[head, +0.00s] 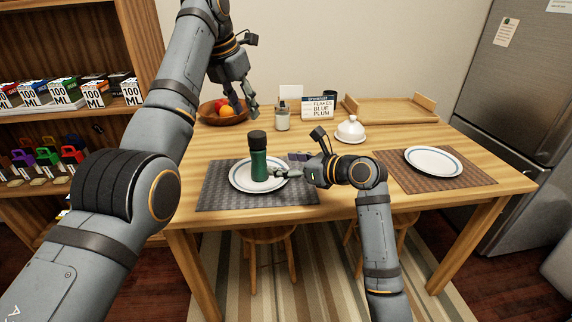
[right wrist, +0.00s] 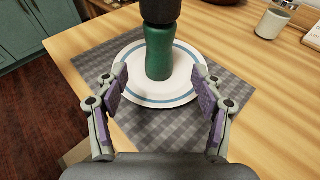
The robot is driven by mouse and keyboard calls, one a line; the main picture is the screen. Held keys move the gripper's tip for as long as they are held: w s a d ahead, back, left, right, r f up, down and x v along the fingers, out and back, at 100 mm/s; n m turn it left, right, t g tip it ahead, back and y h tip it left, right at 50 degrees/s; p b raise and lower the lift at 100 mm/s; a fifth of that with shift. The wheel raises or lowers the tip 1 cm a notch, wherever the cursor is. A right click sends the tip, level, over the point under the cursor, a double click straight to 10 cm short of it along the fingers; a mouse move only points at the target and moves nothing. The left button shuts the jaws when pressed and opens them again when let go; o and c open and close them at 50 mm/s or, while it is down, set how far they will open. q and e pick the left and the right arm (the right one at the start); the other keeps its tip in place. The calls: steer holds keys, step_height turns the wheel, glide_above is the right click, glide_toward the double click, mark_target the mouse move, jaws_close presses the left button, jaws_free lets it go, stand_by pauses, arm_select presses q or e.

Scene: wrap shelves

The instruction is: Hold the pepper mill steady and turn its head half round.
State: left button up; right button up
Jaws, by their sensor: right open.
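The pepper mill (head: 259,163) stands upright on a white plate with a blue ring (head: 239,178). It has a green body and a black head (head: 257,140). In the right wrist view the green body (right wrist: 158,52) stands ahead, between the lines of the two fingers, and the top of the head is cut off. My right gripper (head: 285,172) is open and low, just right of the mill; it also shows in the right wrist view (right wrist: 160,95) with nothing between its fingers. My left gripper (head: 246,108) hangs above the table near the fruit bowl, apart from the mill; its jaw opening is unclear.
The plate lies on a grey woven mat (head: 215,198). Behind are a fruit bowl (head: 208,114), a jar (head: 282,119), a sign (head: 318,107), a white domed dish (head: 350,131) and a wooden tray (head: 385,112). Another plate (head: 433,160) sits at right.

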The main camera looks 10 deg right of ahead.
mark_target(264, 161)
steer(key=x, duration=1)
steer(key=shift+w+a+f, duration=0.15)
steer(key=shift+f, duration=0.1)
steer(key=c, duration=1.4)
